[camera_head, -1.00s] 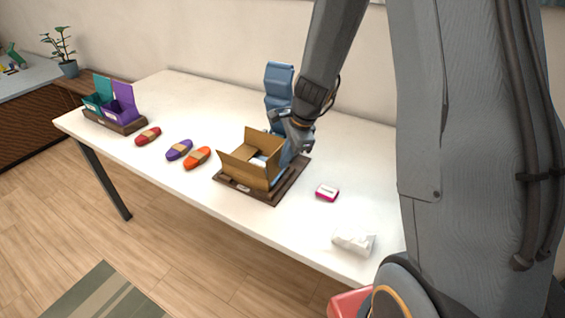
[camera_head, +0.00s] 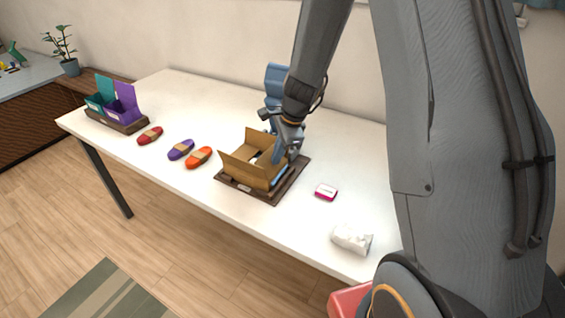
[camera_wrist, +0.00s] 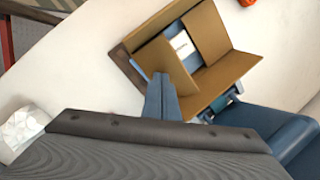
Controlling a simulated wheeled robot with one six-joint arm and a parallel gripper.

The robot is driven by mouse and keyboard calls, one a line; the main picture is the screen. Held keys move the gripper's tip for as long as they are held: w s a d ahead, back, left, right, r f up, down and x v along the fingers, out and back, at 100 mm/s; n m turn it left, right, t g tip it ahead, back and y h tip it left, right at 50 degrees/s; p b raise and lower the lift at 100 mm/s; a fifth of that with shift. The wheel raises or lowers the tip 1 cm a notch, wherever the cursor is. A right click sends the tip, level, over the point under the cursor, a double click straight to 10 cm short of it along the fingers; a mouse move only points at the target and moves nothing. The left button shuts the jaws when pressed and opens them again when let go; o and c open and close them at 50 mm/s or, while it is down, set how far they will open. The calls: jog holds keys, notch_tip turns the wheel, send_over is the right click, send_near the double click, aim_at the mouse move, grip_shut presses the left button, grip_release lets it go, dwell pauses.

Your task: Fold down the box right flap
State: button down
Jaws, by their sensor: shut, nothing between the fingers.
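The brown cardboard box (camera_head: 245,178) sits open on a dark tray. In the head view its front-left flap stands up and out, and its back flap (camera_head: 257,138) stands up behind the opening. My gripper (camera_head: 278,157) is shut and empty, pointing down at the box's right side. It hides most of the right flap in this view. In the wrist view the blue fingertips (camera_wrist: 162,90) are together against or very near a brown flap (camera_wrist: 163,62) that slants partly over the opening; contact is unclear. White-labelled contents (camera_wrist: 181,44) show inside the box.
A dark tray (camera_head: 283,191) surrounds the box base. A pink-and-white small box (camera_head: 326,192) and a crumpled white item (camera_head: 352,239) lie to the right. Red, purple and orange cord bundles (camera_head: 199,157) lie left. A blue upright object (camera_head: 277,84) stands behind my gripper.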

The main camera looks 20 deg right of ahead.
aim_at(269, 158)
jog(key=shift+w+a, duration=0.1)
jog(key=shift+w+a+f, duration=0.3)
jog(key=shift+w+a, duration=0.15)
jog(key=shift+a, duration=0.05)
jog(key=shift+f, duration=0.1)
jog(key=shift+w+a+f, duration=0.35)
jog(key=shift+f, duration=0.1)
jog(key=shift+s+d+r+p, duration=0.1)
jog(key=shift+d+r+p, duration=0.05)
jog(key=shift+r+p, duration=0.5)
jog(key=shift+f, duration=0.1)
